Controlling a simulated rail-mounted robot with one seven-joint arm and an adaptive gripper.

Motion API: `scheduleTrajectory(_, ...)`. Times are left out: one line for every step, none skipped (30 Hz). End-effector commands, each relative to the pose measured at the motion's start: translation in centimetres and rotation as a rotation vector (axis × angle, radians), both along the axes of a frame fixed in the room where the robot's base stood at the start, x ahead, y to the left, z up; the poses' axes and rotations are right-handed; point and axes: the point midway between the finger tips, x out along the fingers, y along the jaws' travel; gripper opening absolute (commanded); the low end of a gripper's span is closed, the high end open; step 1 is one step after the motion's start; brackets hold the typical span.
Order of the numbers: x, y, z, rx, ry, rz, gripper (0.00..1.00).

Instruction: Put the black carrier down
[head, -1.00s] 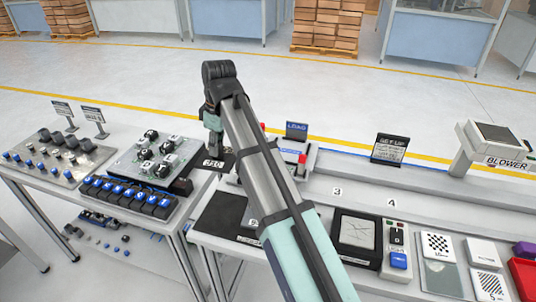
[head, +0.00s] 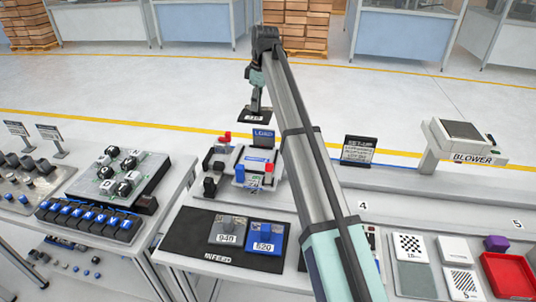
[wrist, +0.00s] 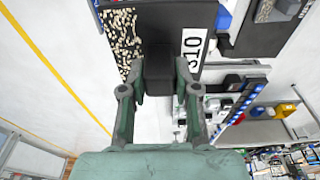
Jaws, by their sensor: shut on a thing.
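The black carrier (head: 254,117) is a flat dark plate with a white number label. In the wrist view, the carrier (wrist: 160,62) has a block handle, a patch of pale grains and a label that seems to read 510. My gripper (head: 257,98) is shut on the handle, with one finger on each side in the wrist view (wrist: 160,80). It holds the carrier in the air, in the head view above and behind the fixture with the LOAD sign (head: 262,137). The carrier's underside is hidden.
A black INFEED mat (head: 186,243) bears a grey carrier (head: 229,228) and a blue carrier (head: 266,235); its left part is bare. The fixture (head: 222,165) has red and blue knobs. A set-up sign (head: 358,150), the blower (head: 460,142) and a red tray (head: 507,274) stand to the right.

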Motion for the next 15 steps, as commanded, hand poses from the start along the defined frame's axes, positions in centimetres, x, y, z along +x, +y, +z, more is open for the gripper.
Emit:
scheduleTrajectory(-0.3,0.0,-0.7,-0.001,0.001,0.005,0.00)
scheduleTrajectory(-0.3,0.0,-1.2,-0.001,0.001,0.006,0.00)
scheduleTrajectory(-0.3,-0.1,-2.0,-0.001,0.001,0.006,0.00)
scheduleTrajectory(-0.4,-0.1,-2.7,-0.001,0.002,0.005,0.00)
scheduleTrajectory(-0.4,-0.1,-3.4,-0.002,0.003,0.005,0.00)
scheduleTrajectory(-0.4,-0.1,-4.3,-0.001,0.001,0.005,0.00)
scheduleTrajectory(-0.4,-0.1,-5.1,-0.002,0.003,0.004,0.00)
scheduleTrajectory(-0.4,-0.1,-5.8,-0.002,0.003,0.004,0.00)
scheduleTrajectory(-0.4,-0.1,-6.8,-0.001,0.002,0.004,0.00)
scheduleTrajectory(-0.4,-0.1,-7.5,-0.002,0.003,0.004,0.00)
scheduleTrajectory(-0.4,-0.1,-8.2,-0.002,0.003,0.004,0.00)
scheduleTrajectory(-0.3,-0.1,-9.2,-0.001,0.002,0.004,0.00)
scheduleTrajectory(-0.4,-0.1,-9.9,-0.002,0.003,0.003,0.00)
scheduleTrajectory(-0.4,-0.1,-10.5,-0.001,0.002,0.003,0.00)
scheduleTrajectory(-0.3,-0.1,-11.4,-0.001,0.002,0.003,0.00)
